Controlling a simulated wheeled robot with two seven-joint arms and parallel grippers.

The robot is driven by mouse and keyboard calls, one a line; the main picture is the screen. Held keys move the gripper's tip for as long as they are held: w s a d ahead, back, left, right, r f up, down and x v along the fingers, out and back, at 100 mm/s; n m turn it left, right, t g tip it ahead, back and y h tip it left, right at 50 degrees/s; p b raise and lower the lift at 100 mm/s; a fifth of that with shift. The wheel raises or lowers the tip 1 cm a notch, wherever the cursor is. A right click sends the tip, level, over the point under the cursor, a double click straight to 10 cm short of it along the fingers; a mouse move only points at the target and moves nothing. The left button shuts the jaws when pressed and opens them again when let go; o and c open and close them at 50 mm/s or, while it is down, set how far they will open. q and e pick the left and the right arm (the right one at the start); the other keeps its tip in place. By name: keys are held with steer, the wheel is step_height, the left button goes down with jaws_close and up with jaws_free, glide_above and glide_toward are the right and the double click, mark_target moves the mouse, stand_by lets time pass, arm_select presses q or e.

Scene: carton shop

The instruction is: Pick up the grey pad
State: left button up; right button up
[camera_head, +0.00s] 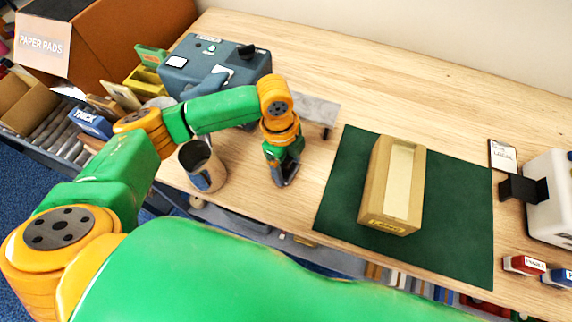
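I cannot pick out a grey pad for certain in the head view. A brown box with the sign "PAPER PADS" (44,41) stands at the upper left, and its inside is not visible. My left gripper (285,180) points down over the wooden table, between a metal cup and the green mat. Its fingers are small and dark, and I cannot tell whether they are open or shut. I see nothing clearly held in it. My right gripper is not in view.
A tan carton (378,200) stands on the green mat (455,215). A metal cup (203,168) is left of my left gripper, and a blue-grey machine (240,62) is behind it. A white device (552,190) stands at the right. The back of the table (400,95) is clear.

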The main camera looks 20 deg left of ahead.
mark_target(289, 158)
arm_select(q)
steer(key=shift+w, duration=0.1)
steer(key=shift+c, duration=0.3)
steer(key=shift+r, duration=0.2)
step_height(289, 158, up, 3)
steer(key=shift+f+b, duration=0.15)
steer(key=shift+b, duration=0.4)
steer(key=s+d+r, duration=0.9)
steer(key=s+r, duration=0.1)
steer(key=s, duration=0.1)
steer(key=shift+a, duration=0.1)
